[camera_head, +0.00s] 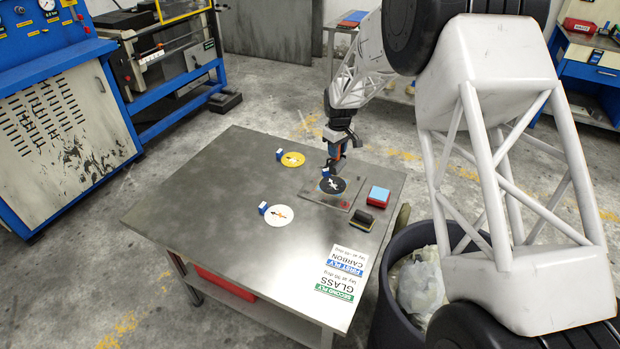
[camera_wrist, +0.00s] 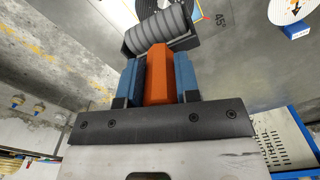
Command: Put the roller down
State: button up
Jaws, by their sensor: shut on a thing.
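The roller has a dark grey ribbed drum (camera_wrist: 158,28) and an orange handle. My gripper (camera_wrist: 159,72) is shut on the handle, with a blue finger on each side. In the head view my gripper (camera_head: 333,164) hangs over the table just above a black disc (camera_head: 332,185) with a white arrow, which lies on a square plate (camera_head: 347,202). The roller is small and mostly hidden there, so I cannot tell whether it touches the disc.
On the metal table (camera_head: 210,200) lie a yellow disc (camera_head: 293,160) and a white disc (camera_head: 279,216), each beside a blue-and-white block. A red-and-blue block (camera_head: 378,196) and a dark block (camera_head: 362,220) are right of the plate. A bin (camera_head: 395,300) stands at the right. The table's left side is clear.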

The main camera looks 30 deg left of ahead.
jog(key=s+a+f, duration=0.1)
jog(key=s+a, duration=0.1)
jog(key=s, duration=0.4)
jog(key=s+a+f, duration=0.1)
jog(key=s+a, duration=0.2)
jog(key=s, duration=0.3)
jog(key=s+a+f+n, duration=0.1)
jog(key=s+a, duration=0.1)
jog(key=s, duration=0.4)
jog(key=shift+s+a, duration=0.35)
jog(key=shift+f, duration=0.1)
jog(key=w+a+f, duration=0.1)
jog(key=w+a, duration=0.9)
jog(key=w, duration=0.1)
jog(key=shift+w+a+f, duration=0.2)
jog(key=shift+w+a, duration=0.2)
jog(key=shift+f, duration=0.1)
jog(key=shift+f, duration=1.7)
jog(key=shift+f, duration=0.1)
jog(key=o, duration=1)
